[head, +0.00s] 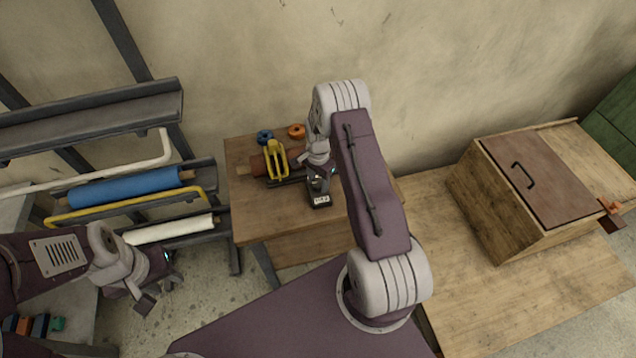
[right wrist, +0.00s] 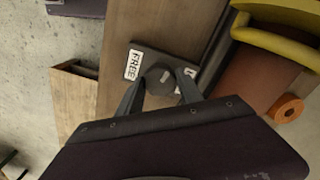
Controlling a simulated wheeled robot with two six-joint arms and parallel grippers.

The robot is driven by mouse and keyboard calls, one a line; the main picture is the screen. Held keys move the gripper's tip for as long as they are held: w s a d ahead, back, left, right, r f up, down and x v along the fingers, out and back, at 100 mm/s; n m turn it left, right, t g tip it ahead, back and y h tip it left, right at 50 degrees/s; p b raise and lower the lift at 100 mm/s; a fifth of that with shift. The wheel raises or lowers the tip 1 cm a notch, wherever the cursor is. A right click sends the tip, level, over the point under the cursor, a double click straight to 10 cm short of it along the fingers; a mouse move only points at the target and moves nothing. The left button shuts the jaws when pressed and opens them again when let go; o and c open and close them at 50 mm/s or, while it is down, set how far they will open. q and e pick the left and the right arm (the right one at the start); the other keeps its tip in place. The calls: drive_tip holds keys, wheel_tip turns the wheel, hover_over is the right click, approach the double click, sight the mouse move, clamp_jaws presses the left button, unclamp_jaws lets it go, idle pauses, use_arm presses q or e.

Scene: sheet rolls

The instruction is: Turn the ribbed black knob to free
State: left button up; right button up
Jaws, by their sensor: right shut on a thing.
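The ribbed black knob (right wrist: 160,80) sits on a dark plate between two white labels. The left label (right wrist: 133,65) reads FREE; the right label (right wrist: 190,73) is partly hidden. My right gripper (right wrist: 161,88) is shut on the knob, with one finger on each side of it. A light mark shows on the knob, but I cannot tell which label it points to. In the head view my right gripper (head: 319,182) is at the wooden table and largely covers the knob. My left gripper (head: 158,294) is open and empty, low at the left, away from the table.
A yellow handle frame (head: 277,160) and a brown roll stand beside the knob's plate on the wooden table (head: 262,217). Blue and orange rings lie behind. A rack with a blue roll (head: 125,188) is at left. A wooden box (head: 490,210) stands at right.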

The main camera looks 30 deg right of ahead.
sight(319, 182)
drive_tip(key=n, duration=0.2)
drive_tip(key=n+b, duration=0.1)
drive_tip(key=n, duration=0.1)
drive_tip(key=shift+w+d+r+n, duration=0.1)
drive_tip(key=shift+w+r+n, duration=0.1)
drive_tip(key=shift+n, duration=0.2)
drive_tip(key=n+b, duration=0.1)
drive_tip(key=n, duration=0.9)
drive_tip(key=shift+n+b, duration=0.35)
drive_tip(key=shift+n, duration=2.55)
drive_tip(key=shift+s, duration=0.1)
drive_tip(key=o, duration=1.3)
drive_tip(key=shift+f, duration=0.1)
drive_tip(key=shift+o, duration=0.2)
wheel_tip(319, 182, up, 9)
drive_tip(key=b, duration=0.1)
